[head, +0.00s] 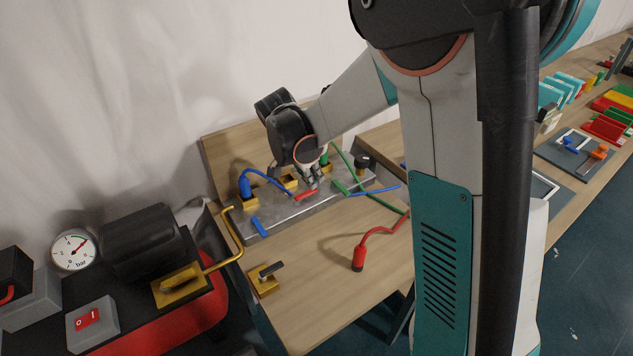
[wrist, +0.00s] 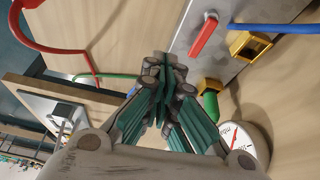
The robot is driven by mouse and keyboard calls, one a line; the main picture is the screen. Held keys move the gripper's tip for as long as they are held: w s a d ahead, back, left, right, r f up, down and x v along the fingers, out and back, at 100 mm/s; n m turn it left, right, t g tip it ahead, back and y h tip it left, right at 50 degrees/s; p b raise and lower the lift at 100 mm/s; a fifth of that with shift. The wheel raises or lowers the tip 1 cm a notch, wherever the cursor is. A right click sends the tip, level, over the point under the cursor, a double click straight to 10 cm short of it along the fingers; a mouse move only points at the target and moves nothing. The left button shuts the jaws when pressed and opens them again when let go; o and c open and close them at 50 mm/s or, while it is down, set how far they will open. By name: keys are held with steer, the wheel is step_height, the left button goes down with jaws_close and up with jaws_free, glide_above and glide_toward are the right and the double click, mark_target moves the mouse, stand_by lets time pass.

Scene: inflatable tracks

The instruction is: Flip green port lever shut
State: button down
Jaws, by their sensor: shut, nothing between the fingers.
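The green port lever (head: 340,187) lies on the grey metal port plate (head: 282,213), toward its right end, in the head view. A green plug (head: 325,159) sits behind it, partly covered by my arm. The plug also shows in the wrist view (wrist: 210,104). My gripper (head: 312,183) is shut and empty, over the plate beside the red lever (head: 305,195) and left of the green lever. In the wrist view my closed fingers (wrist: 163,68) point toward the plate's edge. I cannot make out the green lever there; the fingers may hide it.
A blue plug (head: 245,187) and blue lever (head: 259,228) are at the plate's left. An open yellow port (head: 289,181) stands behind the red lever. Green and blue hoses cross the right side. A red hose plug (head: 358,258) lies on the bench front. A gauge (wrist: 248,142) shows in the wrist view.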

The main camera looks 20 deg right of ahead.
mark_target(340, 189)
steer(key=shift+w+a+f+m, duration=0.25)
steer(key=shift+w+f+m, duration=0.15)
steer(key=shift+w+f, duration=0.3)
steer(key=shift+s, duration=0.1)
steer(key=b+x, duration=0.3)
steer(key=x, duration=0.7)
steer(key=shift+s+d+f+b, duration=0.1)
steer(key=shift+d+f+b, duration=0.1)
steer(key=shift+f+b, duration=0.15)
steer(key=d, duration=0.3)
steer(key=shift+w+d+r+b, duration=0.1)
steer(key=shift+w+r+b, duration=0.15)
steer(key=shift+b, duration=0.1)
steer(key=shift+w+d+r, duration=0.1)
steer(key=shift+d, duration=0.25)
steer(key=shift+d+n, duration=0.2)
steer(key=shift+n, duration=0.2)
